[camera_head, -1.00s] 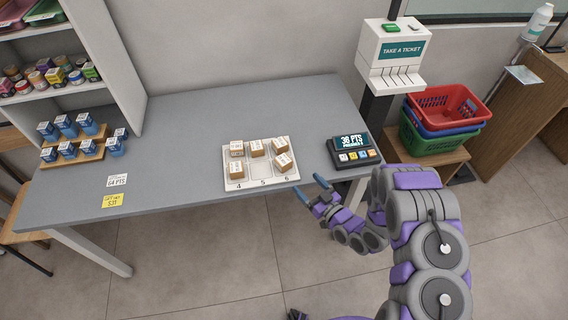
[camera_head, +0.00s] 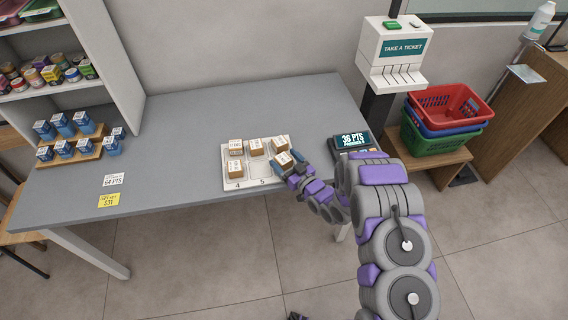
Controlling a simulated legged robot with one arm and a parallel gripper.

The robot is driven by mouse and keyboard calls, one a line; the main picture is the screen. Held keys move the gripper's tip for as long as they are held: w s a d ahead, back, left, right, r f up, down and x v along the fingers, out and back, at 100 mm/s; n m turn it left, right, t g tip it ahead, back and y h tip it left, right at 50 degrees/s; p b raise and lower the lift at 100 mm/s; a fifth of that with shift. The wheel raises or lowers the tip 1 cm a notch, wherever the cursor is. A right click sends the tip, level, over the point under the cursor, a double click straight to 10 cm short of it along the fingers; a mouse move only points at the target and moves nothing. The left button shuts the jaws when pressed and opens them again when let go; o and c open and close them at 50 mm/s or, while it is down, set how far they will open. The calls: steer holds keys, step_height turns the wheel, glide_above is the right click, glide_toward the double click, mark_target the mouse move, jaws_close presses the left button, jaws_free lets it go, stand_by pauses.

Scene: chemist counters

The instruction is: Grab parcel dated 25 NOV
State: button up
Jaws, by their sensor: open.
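Several small tan parcels with white printed tops stand in a white numbered tray (camera_head: 262,183) on the grey counter. Three are in the back row: left (camera_head: 235,147), middle (camera_head: 256,147) and right (camera_head: 279,145). The front row holds a front-left parcel (camera_head: 235,170) above the 4 and a front-right parcel (camera_head: 283,159). The slot above the 5 is empty. The printed dates are too small to read. My gripper (camera_head: 288,164) is open at the tray's right front corner, its blue fingertips around or close beside the front-right parcel. Contact cannot be told, and my fingers hide the 6.
A dark points display (camera_head: 353,140) stands right of the tray, partly behind my arm. A ticket dispenser (camera_head: 397,50) and stacked baskets (camera_head: 440,125) are further right. Blue boxes on a wooden stand (camera_head: 85,150) are at left.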

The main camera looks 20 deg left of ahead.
steer(key=shift+x, duration=1.2)
steer(key=shift+s+f, duration=0.1)
steer(key=shift+d, duration=0.1)
steer(key=shift+d, duration=0.2)
steer(key=c, duration=0.3)
steer(key=shift+a, duration=0.15)
steer(key=c, duration=0.8)
